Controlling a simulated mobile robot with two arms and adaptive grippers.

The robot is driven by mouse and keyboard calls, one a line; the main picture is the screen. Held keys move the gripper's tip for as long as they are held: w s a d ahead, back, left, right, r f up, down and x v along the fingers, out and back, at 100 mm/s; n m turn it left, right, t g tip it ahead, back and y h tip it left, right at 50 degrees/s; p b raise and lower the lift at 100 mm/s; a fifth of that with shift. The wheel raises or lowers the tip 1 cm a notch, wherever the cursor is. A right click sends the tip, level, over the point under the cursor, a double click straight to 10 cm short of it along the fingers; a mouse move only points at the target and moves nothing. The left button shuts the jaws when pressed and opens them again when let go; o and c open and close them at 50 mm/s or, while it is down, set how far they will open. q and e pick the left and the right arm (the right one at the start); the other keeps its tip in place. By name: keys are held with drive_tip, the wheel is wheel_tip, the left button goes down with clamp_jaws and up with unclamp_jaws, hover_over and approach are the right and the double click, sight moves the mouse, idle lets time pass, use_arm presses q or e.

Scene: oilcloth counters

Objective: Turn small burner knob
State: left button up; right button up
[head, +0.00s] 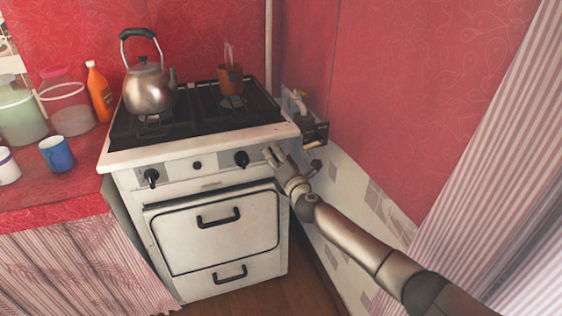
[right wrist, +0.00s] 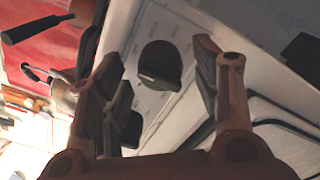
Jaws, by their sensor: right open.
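The white stove (head: 200,150) has two black knobs on its front panel, a left knob (head: 151,178) and a right knob (head: 241,159), with a small dark round button (head: 197,165) between them. My right gripper (head: 272,154) is open just to the right of the right knob, in front of the panel. In the right wrist view a black knob (right wrist: 160,66) shows between the spread fingers of the right gripper (right wrist: 160,76), beyond them; contact is not visible. My left gripper is not in view.
A metal kettle (head: 149,88) stands on the left burner and a brown pot (head: 231,79) on the right rear one. The oven door (head: 215,245) is shut. A blue mug (head: 57,154) and jars stand on the left counter. A red wall (head: 400,110) rises close at right.

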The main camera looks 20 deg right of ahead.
drive_tip(key=s, duration=1.2)
drive_tip(key=shift+d, duration=0.2)
